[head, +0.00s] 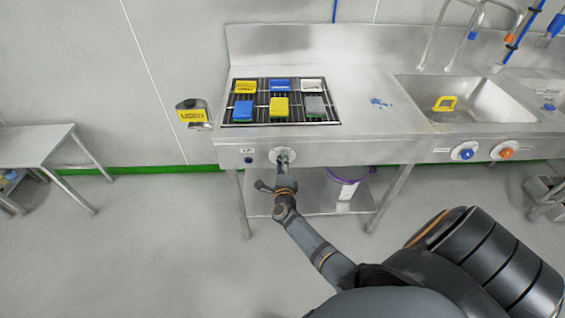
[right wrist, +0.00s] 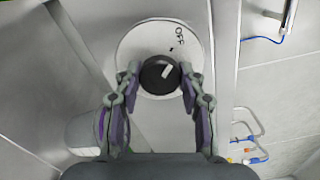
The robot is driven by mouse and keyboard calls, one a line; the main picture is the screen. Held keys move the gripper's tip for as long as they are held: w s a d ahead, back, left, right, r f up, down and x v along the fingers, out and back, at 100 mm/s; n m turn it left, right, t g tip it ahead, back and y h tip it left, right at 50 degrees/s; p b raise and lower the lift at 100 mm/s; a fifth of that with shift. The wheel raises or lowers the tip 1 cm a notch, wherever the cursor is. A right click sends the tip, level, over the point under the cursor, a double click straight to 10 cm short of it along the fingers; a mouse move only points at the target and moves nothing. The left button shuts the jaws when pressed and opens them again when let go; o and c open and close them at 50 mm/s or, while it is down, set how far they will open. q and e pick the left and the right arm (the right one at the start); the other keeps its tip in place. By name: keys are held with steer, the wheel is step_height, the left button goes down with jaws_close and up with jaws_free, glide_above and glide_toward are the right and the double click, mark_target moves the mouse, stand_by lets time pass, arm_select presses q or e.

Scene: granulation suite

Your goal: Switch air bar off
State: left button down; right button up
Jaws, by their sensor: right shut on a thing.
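The air bar switch is a round white dial plate (right wrist: 140,38) with a black knob (right wrist: 158,84) at its middle. The plate reads "OFF" at its upper right, with a small black mark beneath the word. The knob's pale pointer line slants to the upper right in the right wrist view. My right gripper (right wrist: 160,74) has one finger on each side of the knob and is shut on it. In the head view, my right gripper (head: 283,160) reaches the dial plate (head: 276,153) on the bench's front panel and partly hides it. My left gripper is not in view.
Above the dial, a black grated rack (head: 262,92) holds several yellow, blue, white and grey items on the steel bench (head: 365,115). A sink (head: 485,97) with blue (head: 467,151) and orange (head: 507,153) knobs is at right. A bucket (head: 345,187) stands underneath.

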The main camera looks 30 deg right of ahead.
steer(key=o, duration=1.2)
steer(key=shift+c, duration=0.2)
steer(key=v, duration=1.2)
